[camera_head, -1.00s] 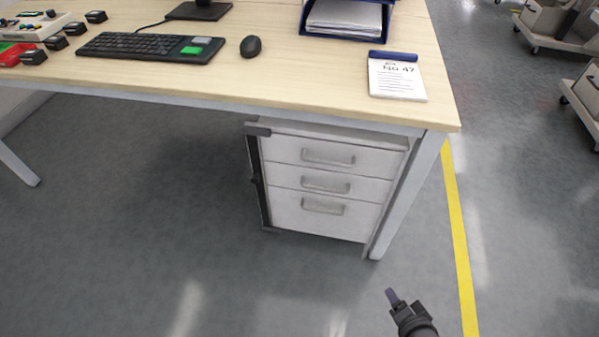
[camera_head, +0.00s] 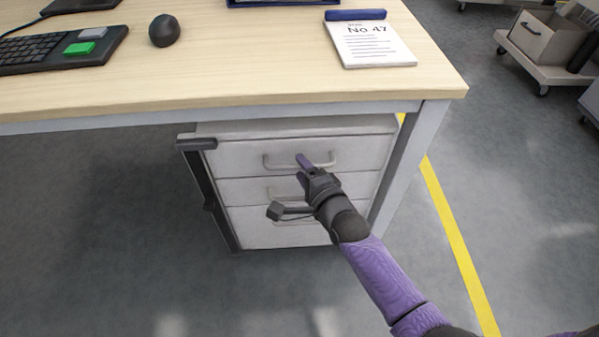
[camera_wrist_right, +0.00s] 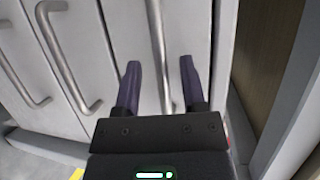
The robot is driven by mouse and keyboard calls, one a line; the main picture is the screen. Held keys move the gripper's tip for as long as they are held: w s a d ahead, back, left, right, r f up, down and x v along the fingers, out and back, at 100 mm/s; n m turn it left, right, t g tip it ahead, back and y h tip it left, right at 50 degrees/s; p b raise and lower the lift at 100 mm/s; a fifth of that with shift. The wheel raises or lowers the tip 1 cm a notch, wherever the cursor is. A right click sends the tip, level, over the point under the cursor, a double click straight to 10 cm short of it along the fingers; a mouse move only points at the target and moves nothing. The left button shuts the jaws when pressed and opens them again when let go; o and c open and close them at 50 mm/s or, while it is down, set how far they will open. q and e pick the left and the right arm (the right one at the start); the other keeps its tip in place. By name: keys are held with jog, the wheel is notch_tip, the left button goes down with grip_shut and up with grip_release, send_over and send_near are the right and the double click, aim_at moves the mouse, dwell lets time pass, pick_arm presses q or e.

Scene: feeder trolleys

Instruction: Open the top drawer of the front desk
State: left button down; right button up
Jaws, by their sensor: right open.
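The front desk (camera_head: 200,85) has a light wood top, with a white drawer unit under its right end. The top drawer (camera_head: 235,155) looks closed, flush with the drawers below. Its grey bar handle (camera_head: 281,168) also shows in the right wrist view (camera_wrist_right: 157,45), running lengthwise between my fingers. My right gripper (camera_head: 303,167) is in front of the top drawer at the handle. It is open, with one purple finger on each side of the bar in the right wrist view (camera_wrist_right: 161,75). I cannot tell whether the fingers touch the bar. My left gripper is out of view.
A middle drawer (camera_head: 240,190) and a bottom drawer (camera_head: 245,228) have similar handles, partly hidden by my right arm. The desk leg (camera_head: 408,160) stands just right of the unit. A notepad (camera_head: 370,45), mouse (camera_head: 164,30) and keyboard (camera_head: 50,50) lie on top. Trolleys stand back right.

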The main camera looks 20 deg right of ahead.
jog(key=shift+w, duration=0.3)
grip_shut()
dwell(1.0)
dwell(0.3)
